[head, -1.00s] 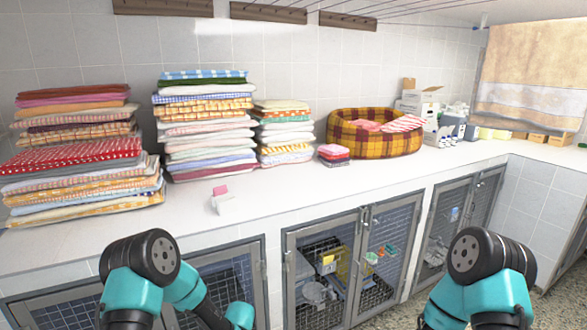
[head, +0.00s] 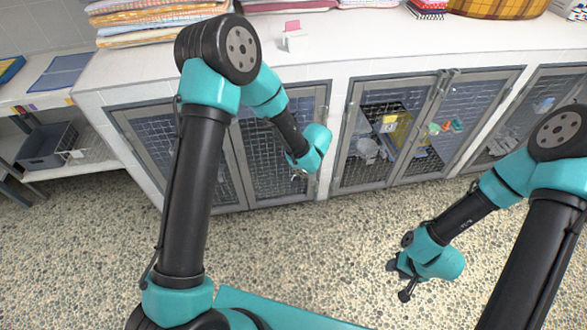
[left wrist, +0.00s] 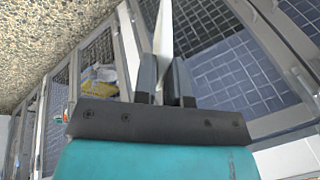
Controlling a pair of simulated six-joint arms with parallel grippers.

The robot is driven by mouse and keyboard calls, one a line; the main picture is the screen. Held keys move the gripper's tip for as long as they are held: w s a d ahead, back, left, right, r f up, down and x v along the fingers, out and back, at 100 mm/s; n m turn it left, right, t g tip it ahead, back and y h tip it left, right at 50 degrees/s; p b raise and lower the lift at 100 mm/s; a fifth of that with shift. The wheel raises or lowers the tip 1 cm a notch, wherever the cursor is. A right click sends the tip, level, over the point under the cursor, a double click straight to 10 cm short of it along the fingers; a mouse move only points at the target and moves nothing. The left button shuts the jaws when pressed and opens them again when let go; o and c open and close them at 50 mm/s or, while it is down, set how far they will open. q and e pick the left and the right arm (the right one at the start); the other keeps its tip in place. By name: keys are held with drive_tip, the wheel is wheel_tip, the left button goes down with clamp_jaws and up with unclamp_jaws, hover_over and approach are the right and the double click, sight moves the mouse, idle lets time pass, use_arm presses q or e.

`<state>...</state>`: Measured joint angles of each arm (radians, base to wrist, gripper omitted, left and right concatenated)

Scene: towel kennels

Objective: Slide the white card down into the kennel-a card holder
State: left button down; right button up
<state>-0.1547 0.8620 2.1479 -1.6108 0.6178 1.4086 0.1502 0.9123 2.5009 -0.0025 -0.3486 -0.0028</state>
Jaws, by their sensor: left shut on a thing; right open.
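My left gripper (head: 297,176) hangs in front of the kennel doors, beside the frame between the left and middle kennels. In the left wrist view its two dark fingers (left wrist: 163,78) are shut on the white card (left wrist: 163,35), which shows nearly edge-on as a thin pale strip pointing away from the gripper. In the head view the card is too small or hidden to make out. My right gripper (head: 399,279) is open and empty, low over the floor at the right. I cannot make out the kennel-a card holder in either view.
Mesh kennel doors (head: 268,150) in grey frames line the front below the white counter (head: 350,40). A small white stand with a pink card (head: 293,38) is on the counter. Folded towels (head: 150,20) are stacked behind. The speckled floor (head: 340,235) in front is clear.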

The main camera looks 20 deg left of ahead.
use_arm(q)
drive_tip(key=s+d+r+m+h, duration=0.1)
drive_tip(key=d+r+m, duration=0.3)
drive_tip(key=d+r, duration=0.4)
wheel_tip(320, 180, up, 4)
drive_tip(key=shift+s+d+r+m+t, duration=0.1)
drive_tip(key=shift+s+d+m+t, duration=0.25)
drive_tip(key=shift+s, duration=0.3)
use_arm(e)
drive_tip(key=shift+o, duration=0.2)
